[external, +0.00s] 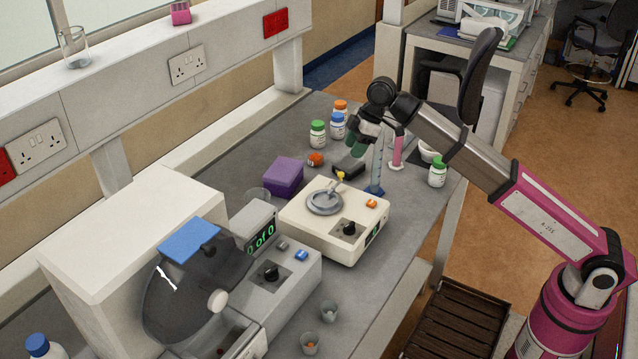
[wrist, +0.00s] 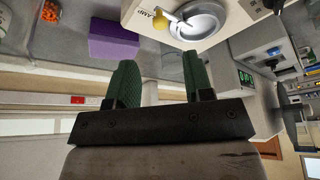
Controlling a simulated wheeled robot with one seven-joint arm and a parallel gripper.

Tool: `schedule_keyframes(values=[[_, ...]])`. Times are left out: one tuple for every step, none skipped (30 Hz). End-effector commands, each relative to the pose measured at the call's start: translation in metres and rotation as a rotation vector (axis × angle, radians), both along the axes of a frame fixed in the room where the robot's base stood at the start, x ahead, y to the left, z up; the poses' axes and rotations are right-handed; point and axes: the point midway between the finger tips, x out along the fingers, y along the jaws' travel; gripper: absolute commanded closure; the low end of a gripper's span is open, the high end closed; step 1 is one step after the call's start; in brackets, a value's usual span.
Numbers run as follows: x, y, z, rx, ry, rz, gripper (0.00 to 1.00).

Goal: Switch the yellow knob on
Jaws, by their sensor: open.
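The yellow knob (external: 340,176) is a small ball-like tip by the round grey dish (external: 324,203) on top of a cream device (external: 307,226). In the wrist view the yellow knob (wrist: 160,21) shows at the top, left of the shiny dish (wrist: 203,20). My gripper (external: 357,148) hangs above and behind the cream device, apart from the knob. In the wrist view my gripper (wrist: 160,77) shows two green fingers spread wide with nothing between them.
A purple box (external: 283,178) stands behind the device. Several capped bottles, a blue cylinder (external: 377,172) and a pink cylinder (external: 397,150) stand near my gripper. A grey machine (external: 275,275) sits front left of the device. A green-capped bottle (external: 437,172) is at the right edge.

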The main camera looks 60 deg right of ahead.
Motion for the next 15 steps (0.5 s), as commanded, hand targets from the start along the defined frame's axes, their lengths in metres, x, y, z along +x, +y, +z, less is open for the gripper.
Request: schedule_keyframes(values=[[-0.001,-0.002,0.007,0.000,0.000,0.000,0.53],[-0.002,-0.003,0.010,0.000,0.000,0.000,0.53],[-0.003,-0.004,0.013,0.000,0.000,0.000,0.53],[-0.004,-0.005,0.015,0.000,0.000,0.000,0.53],[-0.004,-0.005,0.017,0.000,0.000,0.000,0.53],[-0.005,-0.006,0.019,0.000,0.000,0.000,0.53],[-0.005,-0.006,0.020,0.000,0.000,0.000,0.53],[-0.006,-0.007,0.021,0.000,0.000,0.000,0.53],[-0.006,-0.007,0.022,0.000,0.000,0.000,0.53],[-0.006,-0.007,0.022,0.000,0.000,0.000,0.53],[-0.006,-0.007,0.022,0.000,0.000,0.000,0.53],[-0.006,-0.007,0.022,-0.001,0.001,0.000,0.53],[-0.006,-0.007,0.022,-0.001,0.001,0.000,0.53],[-0.006,-0.007,0.022,-0.001,0.001,0.000,0.53],[-0.006,-0.007,0.022,-0.001,0.001,0.000,0.53]])
